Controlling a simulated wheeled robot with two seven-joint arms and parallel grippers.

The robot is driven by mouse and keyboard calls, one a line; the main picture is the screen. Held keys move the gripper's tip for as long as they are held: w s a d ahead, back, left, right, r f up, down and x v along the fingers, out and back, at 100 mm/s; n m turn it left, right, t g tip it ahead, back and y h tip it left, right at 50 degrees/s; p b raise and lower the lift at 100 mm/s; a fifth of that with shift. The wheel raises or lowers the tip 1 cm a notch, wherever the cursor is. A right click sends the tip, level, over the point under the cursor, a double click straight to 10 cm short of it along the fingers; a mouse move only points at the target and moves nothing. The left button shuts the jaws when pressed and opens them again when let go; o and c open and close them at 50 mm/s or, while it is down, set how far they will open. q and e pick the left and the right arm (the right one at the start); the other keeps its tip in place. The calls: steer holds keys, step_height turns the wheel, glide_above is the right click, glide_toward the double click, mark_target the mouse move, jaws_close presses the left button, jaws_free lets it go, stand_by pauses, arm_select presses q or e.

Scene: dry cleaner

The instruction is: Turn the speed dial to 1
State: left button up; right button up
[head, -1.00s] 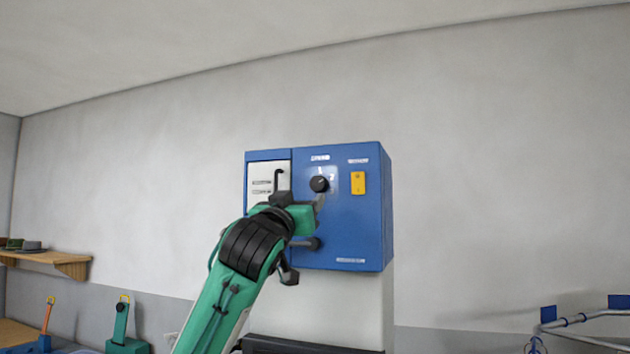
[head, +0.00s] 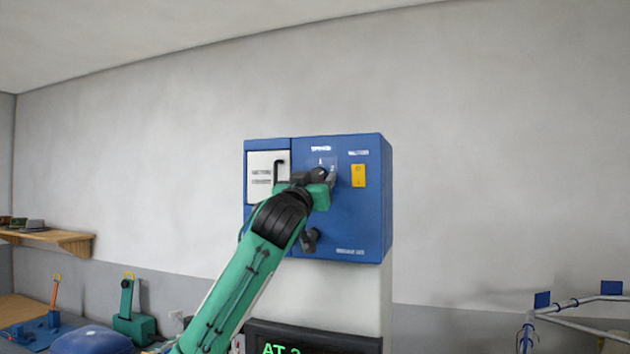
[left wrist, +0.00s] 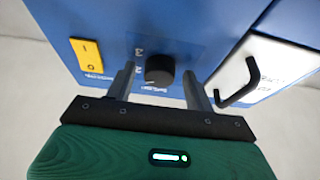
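The round black speed dial (head: 319,172) is on the front of a blue control box (head: 355,220). In the head view it is partly hidden behind my left gripper (head: 318,182). In the left wrist view, which shows the box upside down, the dial (left wrist: 159,70) lies between the two spread fingers of my left gripper (left wrist: 159,78), with gaps at both sides. The figures 3 and 2 show beside the dial there. Its exact pointer setting is hard to read. My right gripper is out of view.
A yellow switch (head: 358,175) is right of the dial. A white panel with a black handle (head: 280,166) is on its left. A dark display (head: 315,345) below shows green text, cut off, seemingly "AT 2".

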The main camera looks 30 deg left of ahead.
arm_select(q)
steer(key=c, duration=0.8)
steer(key=shift+w+d+r+n+g+y+b, duration=0.15)
steer(key=shift+n+g+y+b, duration=0.95)
steer(key=shift+n, duration=1.6)
steer(key=shift+s+d+r+n+g+y+b, duration=0.15)
steer(key=shift+n+g+y+b, duration=0.7)
steer(key=shift+n, duration=1.85)
steer(key=shift+w+d+n+g+y+b, duration=0.1)
steer(key=shift+d+n+g+y+b, duration=0.3)
steer(key=shift+n+y+b, duration=1.65)
steer(key=shift+a+n+h+p, duration=0.2)
steer(key=shift+n+h+p, duration=0.3)
steer(key=shift+n+h, duration=0.45)
steer(key=o, duration=1)
